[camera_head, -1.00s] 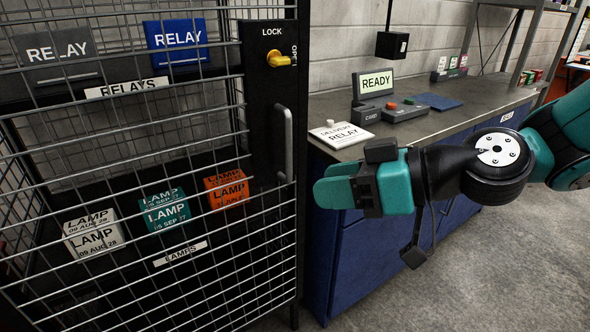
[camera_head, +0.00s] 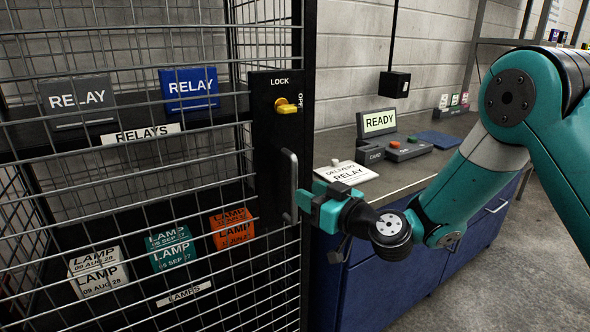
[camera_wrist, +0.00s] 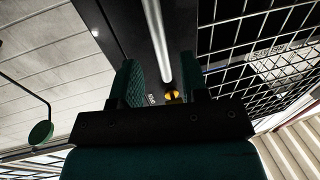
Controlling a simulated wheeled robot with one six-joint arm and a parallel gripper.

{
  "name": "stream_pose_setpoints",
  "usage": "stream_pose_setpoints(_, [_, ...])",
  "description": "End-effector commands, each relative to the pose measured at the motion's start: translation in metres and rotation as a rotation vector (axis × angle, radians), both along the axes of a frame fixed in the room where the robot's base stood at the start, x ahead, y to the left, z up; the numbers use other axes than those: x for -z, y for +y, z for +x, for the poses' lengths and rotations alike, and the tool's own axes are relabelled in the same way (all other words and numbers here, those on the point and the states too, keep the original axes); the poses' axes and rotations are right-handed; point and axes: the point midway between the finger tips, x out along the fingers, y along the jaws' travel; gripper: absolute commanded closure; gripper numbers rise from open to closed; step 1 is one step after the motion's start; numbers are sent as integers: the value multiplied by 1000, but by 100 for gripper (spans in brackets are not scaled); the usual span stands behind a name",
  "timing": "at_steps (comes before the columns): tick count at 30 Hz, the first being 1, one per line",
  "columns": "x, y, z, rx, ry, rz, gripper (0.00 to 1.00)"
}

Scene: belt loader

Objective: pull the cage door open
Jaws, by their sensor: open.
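The cage door (camera_head: 150,215) is a wire mesh panel with a black lock plate on its right side, and it looks shut. A grey vertical bar handle (camera_head: 290,186) stands out from the plate. Above it a yellow knob (camera_head: 287,106) lies sideways towards the OPEN mark. My teal gripper (camera_head: 304,200) is at the handle's lower part, its fingers open. In the wrist view the handle (camera_wrist: 157,40) runs between the two fingers (camera_wrist: 158,85), with the yellow knob (camera_wrist: 172,96) beyond. I cannot tell whether a finger touches the bar.
Inside the cage are relay boxes (camera_head: 190,90) above and lamp boxes (camera_head: 232,228) below. A blue-fronted counter (camera_head: 400,268) stands right of the cage, close behind my gripper. It carries a READY display (camera_head: 379,122) and a delivery relay card (camera_head: 345,173).

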Motion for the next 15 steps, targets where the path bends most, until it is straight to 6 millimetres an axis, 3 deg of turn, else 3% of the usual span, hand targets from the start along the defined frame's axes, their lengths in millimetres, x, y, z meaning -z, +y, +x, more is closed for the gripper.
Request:
stream_pose_setpoints(6, [-3,28,27,-3,-1,-2,59])
stream_pose_setpoints(15, [0,39,39,-1,1,-1,59])
